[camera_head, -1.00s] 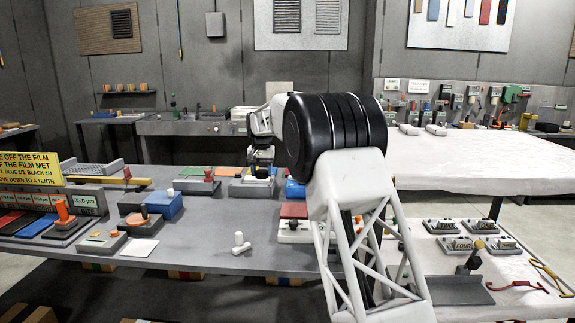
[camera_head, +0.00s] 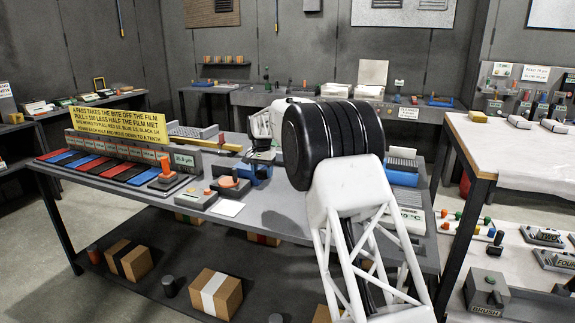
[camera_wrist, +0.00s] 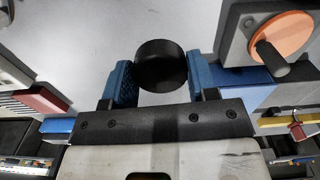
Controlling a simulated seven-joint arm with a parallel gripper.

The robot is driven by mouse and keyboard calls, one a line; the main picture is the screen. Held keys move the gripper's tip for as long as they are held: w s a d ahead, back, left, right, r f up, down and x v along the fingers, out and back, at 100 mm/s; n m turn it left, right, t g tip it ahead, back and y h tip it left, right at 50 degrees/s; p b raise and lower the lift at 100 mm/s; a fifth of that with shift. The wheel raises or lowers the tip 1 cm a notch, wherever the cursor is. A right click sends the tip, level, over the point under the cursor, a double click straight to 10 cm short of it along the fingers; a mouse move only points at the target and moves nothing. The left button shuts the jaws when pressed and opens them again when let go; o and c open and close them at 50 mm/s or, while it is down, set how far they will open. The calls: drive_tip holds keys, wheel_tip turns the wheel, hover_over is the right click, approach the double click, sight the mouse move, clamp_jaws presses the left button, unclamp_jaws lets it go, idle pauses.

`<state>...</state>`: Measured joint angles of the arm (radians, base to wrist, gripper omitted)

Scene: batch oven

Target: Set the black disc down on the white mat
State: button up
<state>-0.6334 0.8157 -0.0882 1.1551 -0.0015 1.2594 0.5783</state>
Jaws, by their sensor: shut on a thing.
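My gripper (camera_wrist: 160,72) has blue fingers that are shut on the black disc (camera_wrist: 161,62) in the wrist view. The disc is held above a light grey surface; its height cannot be told. In the head view my gripper (camera_head: 262,155) is over the grey table, by a blue box, and the disc cannot be made out. The white mat (camera_head: 228,208) lies bare near the table's front edge, to the left of and nearer than my gripper. I cannot make out the mat in the wrist view.
A grey stand with an orange disc and dark handle (camera_wrist: 281,38) is close right of my gripper in the wrist view; it also shows behind the mat (camera_head: 228,183). A yellow sign (camera_head: 118,117) and a row of coloured pads (camera_head: 105,168) stand left.

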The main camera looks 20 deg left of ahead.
hover_over(228, 208)
wheel_tip(228, 208, down, 4)
drive_tip(key=shift+a+r, duration=0.1)
idle(0.3)
drive_tip(key=shift+f, duration=3.45)
drive_tip(key=shift+f, duration=0.6)
drive_tip(key=o, duration=1.1)
drive_tip(key=shift+o, duration=0.2)
wheel_tip(228, 208, up, 8)
drive_tip(key=shift+f, duration=0.1)
